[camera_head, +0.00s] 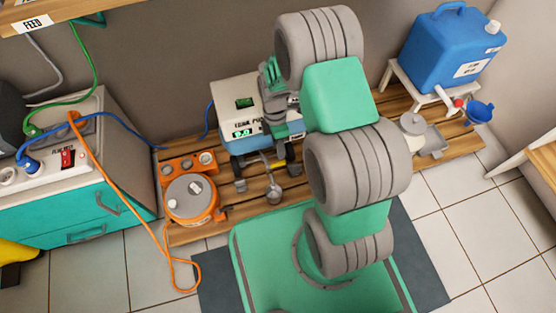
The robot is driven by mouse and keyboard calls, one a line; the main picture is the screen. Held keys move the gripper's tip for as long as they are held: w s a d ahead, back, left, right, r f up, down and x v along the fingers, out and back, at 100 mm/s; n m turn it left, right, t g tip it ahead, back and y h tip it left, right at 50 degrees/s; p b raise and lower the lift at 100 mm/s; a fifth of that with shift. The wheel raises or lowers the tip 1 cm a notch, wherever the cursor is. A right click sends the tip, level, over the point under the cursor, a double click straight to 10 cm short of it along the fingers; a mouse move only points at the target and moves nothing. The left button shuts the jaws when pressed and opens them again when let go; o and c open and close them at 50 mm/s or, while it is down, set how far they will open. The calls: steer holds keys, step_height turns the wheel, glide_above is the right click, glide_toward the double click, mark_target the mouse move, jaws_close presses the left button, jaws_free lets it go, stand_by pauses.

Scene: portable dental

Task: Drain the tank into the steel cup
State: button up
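My gripper (284,134) is close to the unit's front right, above the yellow piece. My arm hides part of the unit, and the fingertips are too small and dark to tell open from shut.
A blue canister (447,48) with a red tap stands on a white stool (400,86) at right, with a blue funnel (481,111) beside it. An orange pot (193,198) and an orange cable (143,215) are at left. A teal cabinet (60,215) stands farther left.

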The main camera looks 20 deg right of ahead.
mark_target(277, 165)
steer(key=f+b, duration=0.1)
steer(key=f, duration=0.2)
steer(key=s+f+b, duration=0.1)
steer(key=f, duration=0.2)
steer(key=shift+s+d+f+b, duration=0.1)
steer(key=shift+s+f+b, duration=0.15)
steer(key=shift+b, duration=0.1)
steer(key=shift+c, duration=0.6)
jaws_close()
